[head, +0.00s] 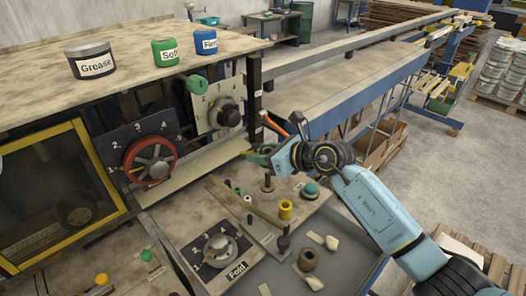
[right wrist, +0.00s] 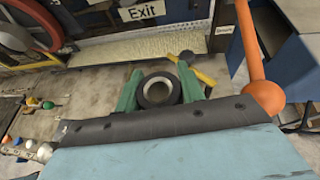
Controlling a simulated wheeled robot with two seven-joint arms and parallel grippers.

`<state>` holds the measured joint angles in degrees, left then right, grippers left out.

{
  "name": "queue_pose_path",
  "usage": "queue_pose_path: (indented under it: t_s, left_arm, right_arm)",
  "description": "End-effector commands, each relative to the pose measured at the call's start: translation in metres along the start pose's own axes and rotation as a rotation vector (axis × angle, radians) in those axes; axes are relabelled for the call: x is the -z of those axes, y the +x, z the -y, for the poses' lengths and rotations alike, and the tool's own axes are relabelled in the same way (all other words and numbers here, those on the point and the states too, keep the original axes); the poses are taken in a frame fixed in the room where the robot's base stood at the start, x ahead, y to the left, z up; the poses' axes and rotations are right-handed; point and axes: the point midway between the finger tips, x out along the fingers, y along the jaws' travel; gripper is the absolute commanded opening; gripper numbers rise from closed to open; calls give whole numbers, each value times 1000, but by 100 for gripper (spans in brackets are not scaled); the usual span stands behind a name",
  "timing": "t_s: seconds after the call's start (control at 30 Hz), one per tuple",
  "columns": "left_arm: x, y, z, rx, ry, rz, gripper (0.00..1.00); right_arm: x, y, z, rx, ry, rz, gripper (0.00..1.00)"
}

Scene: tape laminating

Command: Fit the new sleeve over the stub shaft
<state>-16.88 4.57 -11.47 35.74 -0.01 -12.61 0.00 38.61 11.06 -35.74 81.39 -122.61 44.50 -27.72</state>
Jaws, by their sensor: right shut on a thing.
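My right gripper (head: 258,156) reaches in from the right over the work plate, in front of the machine. In the right wrist view its two green fingers (right wrist: 158,88) are shut on a dark, ring-shaped sleeve (right wrist: 142,92) with a pale inner face. The sleeve's open end faces the camera. In the head view the sleeve cannot be made out clearly. A short upright peg on a round base (head: 268,184), possibly the stub shaft, stands on the plate below the gripper. My left gripper is not in view.
An orange lever (right wrist: 265,98) rises beside the gripper.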

Motion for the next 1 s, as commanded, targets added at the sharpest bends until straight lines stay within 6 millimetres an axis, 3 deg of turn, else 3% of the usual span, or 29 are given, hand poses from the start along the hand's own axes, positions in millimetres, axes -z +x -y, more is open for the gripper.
queue_pose_path:
  t_s: [1.0]
  left_arm:
    - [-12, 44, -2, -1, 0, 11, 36]
  right_arm:
    - [48, 20, 0, 0, -1, 0, 15]
